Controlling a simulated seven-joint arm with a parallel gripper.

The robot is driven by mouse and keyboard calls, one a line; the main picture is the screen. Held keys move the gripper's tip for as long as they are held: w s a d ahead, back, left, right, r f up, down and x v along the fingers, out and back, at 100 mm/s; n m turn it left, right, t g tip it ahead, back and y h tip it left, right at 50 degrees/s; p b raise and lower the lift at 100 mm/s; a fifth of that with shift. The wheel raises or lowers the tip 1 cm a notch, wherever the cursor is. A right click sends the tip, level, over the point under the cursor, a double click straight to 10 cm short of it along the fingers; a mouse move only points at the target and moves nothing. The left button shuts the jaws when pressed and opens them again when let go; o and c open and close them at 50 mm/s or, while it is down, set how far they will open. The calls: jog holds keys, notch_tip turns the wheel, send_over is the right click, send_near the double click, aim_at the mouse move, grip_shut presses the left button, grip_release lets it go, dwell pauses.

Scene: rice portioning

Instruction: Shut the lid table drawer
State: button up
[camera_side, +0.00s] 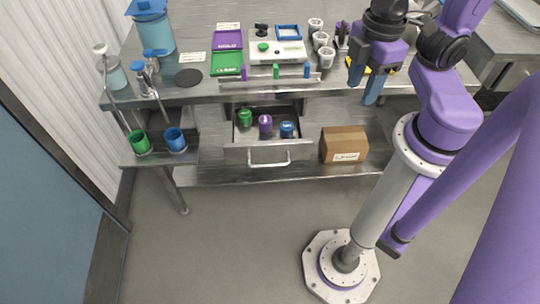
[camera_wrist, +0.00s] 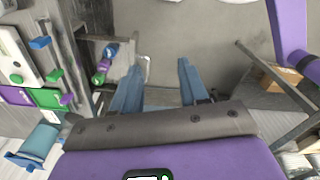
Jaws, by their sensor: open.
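The lid table drawer (camera_side: 236,155) is pulled out below the table top, with a pale bar handle (camera_side: 268,163) on its front. Inside stand a green item (camera_side: 245,118), a purple item (camera_side: 265,123) and a blue item (camera_side: 287,129). My gripper (camera_side: 364,86) is open and empty at the table's front edge, to the right of the drawer and higher than it. In the wrist view the handle (camera_wrist: 147,71) shows just beyond the left finger, between the two blue fingers of my gripper (camera_wrist: 160,76). That finger hides part of the drawer.
A cardboard box (camera_side: 344,144) stands on the lower shelf (camera_side: 215,176), right of the drawer. The table top (camera_side: 200,95) holds a scale (camera_side: 278,50), purple and green trays and several white cups. A side stand (camera_side: 128,158) carries green and blue cups.

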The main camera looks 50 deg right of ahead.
jog(key=shift+w+a+f, duration=0.1)
jog(key=shift+w+a, duration=0.1)
jog(key=shift+w, duration=0.05)
jog(key=c, duration=0.5)
jog(key=w+a+f+n+h, duration=0.1)
jog(key=w+a, duration=0.1)
jog(key=w+a+f+n+h, duration=0.1)
jog(key=w+a, duration=0.1)
jog(key=w+a+f+n+t+h, duration=0.1)
jog(key=w+a+f, duration=0.1)
jog(key=shift+w+a+f+h, duration=0.1)
jog(key=shift+w+a+h, duration=0.1)
jog(key=shift+a+h, duration=0.1)
grip_shut()
jog(key=s+a+f+n+t+h, duration=0.2)
jog(key=a+f+n+t+h, duration=0.3)
jog(key=a+f+n, duration=0.95)
jog(key=w+d+f+m+t, duration=0.1)
jog(key=w+d+f+m, duration=0.2)
jog(key=w+d+f, duration=0.2)
jog(key=shift+w+f+y, duration=0.4)
jog(key=shift+w+f, duration=1.35)
jog(key=shift+w, duration=0.2)
